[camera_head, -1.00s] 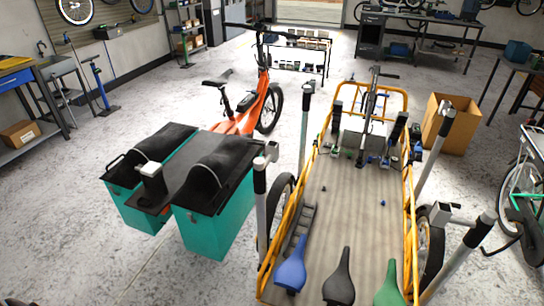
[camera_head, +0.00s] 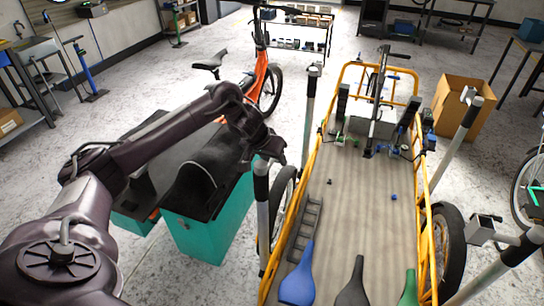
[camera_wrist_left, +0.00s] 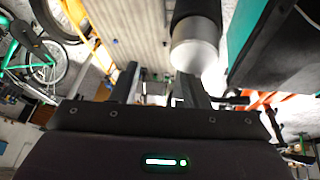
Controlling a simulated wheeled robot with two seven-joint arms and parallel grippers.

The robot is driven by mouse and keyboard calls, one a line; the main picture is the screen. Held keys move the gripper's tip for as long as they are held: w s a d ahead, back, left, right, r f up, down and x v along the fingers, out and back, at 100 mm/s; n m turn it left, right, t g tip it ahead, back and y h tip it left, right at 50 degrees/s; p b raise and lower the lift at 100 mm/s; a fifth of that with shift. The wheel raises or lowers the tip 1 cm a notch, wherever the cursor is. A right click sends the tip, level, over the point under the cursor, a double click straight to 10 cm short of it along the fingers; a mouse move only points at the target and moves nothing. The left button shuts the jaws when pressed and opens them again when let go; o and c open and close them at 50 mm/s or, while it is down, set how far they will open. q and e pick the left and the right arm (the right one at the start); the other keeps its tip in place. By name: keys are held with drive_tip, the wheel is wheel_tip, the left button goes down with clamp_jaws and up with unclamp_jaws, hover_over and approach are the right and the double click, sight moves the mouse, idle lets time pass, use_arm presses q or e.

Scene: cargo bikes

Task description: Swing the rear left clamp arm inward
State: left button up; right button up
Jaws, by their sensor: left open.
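The near left post (camera_head: 262,215), grey with a black sleeve on top, stands beside the yellow cargo bed (camera_head: 345,210). My left gripper (camera_head: 267,146) is open at the top of this post and covers its clamp head, so I cannot tell how the clamp arm is turned or whether I touch it. In the left wrist view the open fingers (camera_wrist_left: 158,88) have no object clearly between them. A black and grey post (camera_wrist_left: 195,45) shows there just beyond the right-hand finger. Other posts with clamp heads stand at far left (camera_head: 309,110), far right (camera_head: 460,140) and near right (camera_head: 500,262).
Teal boxes with black lids (camera_head: 215,215) stand under my left arm, left of the post. An orange bike (camera_head: 262,85) and a cardboard box (camera_head: 462,105) stand behind.

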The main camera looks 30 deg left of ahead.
use_arm(q)
drive_tip(key=a+r+n, duration=0.2)
drive_tip(key=a, duration=0.3)
drive_tip(key=shift+g, duration=0.3)
drive_tip(key=x, duration=0.7)
drive_tip(key=shift+s+d+f+p, duration=0.15)
drive_tip(key=shift+s+d+p, duration=0.05)
drive_tip(key=shift+p, duration=0.15)
clamp_jaws()
